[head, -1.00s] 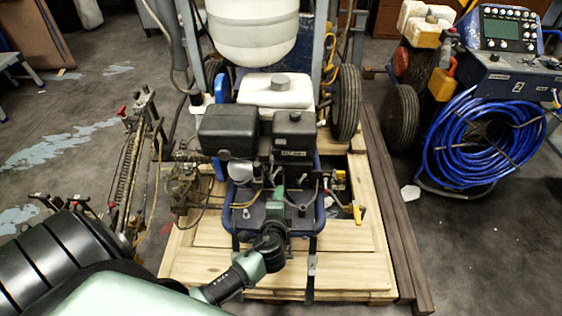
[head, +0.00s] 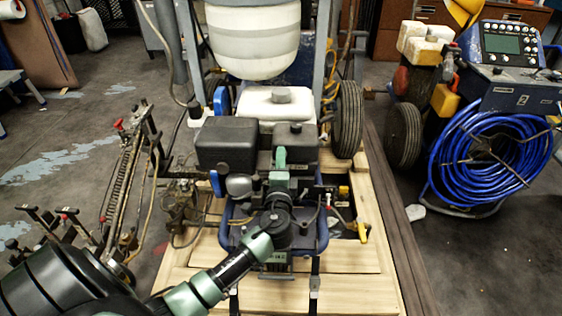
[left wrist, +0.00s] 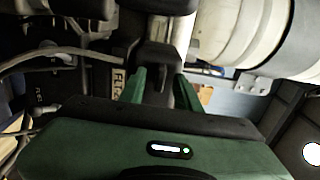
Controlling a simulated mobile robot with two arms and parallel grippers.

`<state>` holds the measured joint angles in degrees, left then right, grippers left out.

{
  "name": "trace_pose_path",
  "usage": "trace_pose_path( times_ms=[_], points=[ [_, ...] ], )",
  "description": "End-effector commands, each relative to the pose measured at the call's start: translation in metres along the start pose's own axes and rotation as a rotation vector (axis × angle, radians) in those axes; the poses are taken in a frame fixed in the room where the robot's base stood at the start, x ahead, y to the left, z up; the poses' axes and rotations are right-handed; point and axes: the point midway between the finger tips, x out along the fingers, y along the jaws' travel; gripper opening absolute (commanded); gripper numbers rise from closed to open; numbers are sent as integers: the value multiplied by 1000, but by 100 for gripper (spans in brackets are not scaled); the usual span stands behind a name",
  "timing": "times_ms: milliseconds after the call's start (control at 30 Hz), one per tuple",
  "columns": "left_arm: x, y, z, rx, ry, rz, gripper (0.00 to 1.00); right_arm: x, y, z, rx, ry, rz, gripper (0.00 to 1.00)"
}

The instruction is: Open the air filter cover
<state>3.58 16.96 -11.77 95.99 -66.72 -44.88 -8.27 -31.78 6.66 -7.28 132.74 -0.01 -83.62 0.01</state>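The engine carries two black housings: a wide one (head: 227,143) on the left and a narrower one (head: 302,149) with a round knob (head: 296,128) on top at the right. I take the narrower one as the air filter, though its cover's edge is hard to make out. My left gripper (head: 281,157) is in front of it and hides part of its front. In the left wrist view the green fingers (left wrist: 163,88) stand apart, with the black housing (left wrist: 158,57) and a pale label (left wrist: 118,85) ahead. Contact cannot be told. My right gripper is out of view.
The white tank (head: 250,42) hangs above and behind the engine. A wooden pallet (head: 355,265) lies below. A coiled blue hose (head: 490,160) on a machine stands to the right. Lever gear (head: 130,180) stands left of the engine.

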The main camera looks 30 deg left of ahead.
Motion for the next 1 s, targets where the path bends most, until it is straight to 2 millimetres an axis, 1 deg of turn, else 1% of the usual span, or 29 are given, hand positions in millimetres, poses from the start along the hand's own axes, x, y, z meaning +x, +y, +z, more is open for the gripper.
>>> trace_pose_path(
  times_ms=[233,333,367,1000],
  points=[
    [1,0,0,0,0,0,33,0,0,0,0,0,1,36],
    [1,0,0,0,0,0,5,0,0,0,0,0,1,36],
    [1,0,0,-1,0,0,0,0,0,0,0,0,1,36],
    [1,0,0,-1,1,1,0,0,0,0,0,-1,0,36]
  ],
)
